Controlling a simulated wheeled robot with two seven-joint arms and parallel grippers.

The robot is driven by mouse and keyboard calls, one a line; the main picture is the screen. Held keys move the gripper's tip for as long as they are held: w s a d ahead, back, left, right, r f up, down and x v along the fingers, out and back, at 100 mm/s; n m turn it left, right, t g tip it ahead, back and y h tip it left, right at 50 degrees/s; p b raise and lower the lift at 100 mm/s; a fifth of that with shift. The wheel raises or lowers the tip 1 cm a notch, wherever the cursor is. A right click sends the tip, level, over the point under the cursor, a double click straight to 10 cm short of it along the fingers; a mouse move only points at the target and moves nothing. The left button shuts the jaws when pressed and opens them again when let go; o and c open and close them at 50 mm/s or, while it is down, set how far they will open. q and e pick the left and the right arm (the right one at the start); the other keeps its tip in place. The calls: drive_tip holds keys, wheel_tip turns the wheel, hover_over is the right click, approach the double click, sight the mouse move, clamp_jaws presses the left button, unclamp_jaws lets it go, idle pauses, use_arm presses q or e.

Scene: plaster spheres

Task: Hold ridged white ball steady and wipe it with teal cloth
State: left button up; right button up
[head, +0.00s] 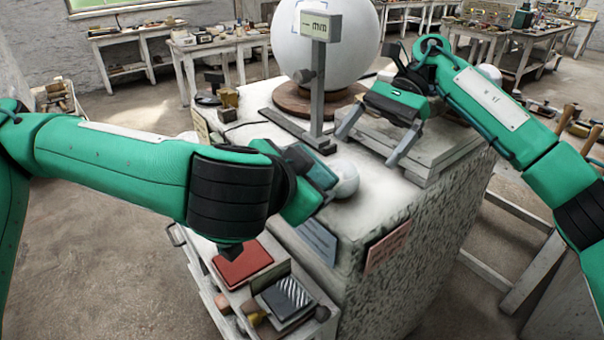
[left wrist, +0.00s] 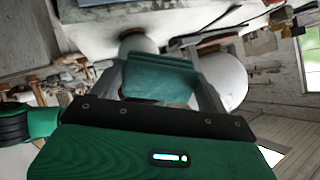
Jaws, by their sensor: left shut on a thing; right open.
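A small white ball (head: 346,180) rests on the plaster-topped block, just right of my left gripper (head: 318,172); I cannot make out its ridges. A white ball, probably the same one, shows beyond the cloth in the left wrist view (left wrist: 138,42). My left gripper is shut on the teal cloth (left wrist: 160,82), which spans between its fingers. In the head view the cloth is near the ball's left side; I cannot tell whether they touch. My right gripper (head: 370,146) is open and empty, with its fingers spread behind and right of the ball.
A large white sphere (head: 325,40) stands on a round brown base behind a grey post with a sign (head: 320,27). A grey stepped slab (head: 435,150) lies under the right gripper. An open drawer below holds a red book (head: 242,264) and a striped block (head: 288,297).

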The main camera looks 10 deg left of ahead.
drive_tip(key=shift+v, duration=6)
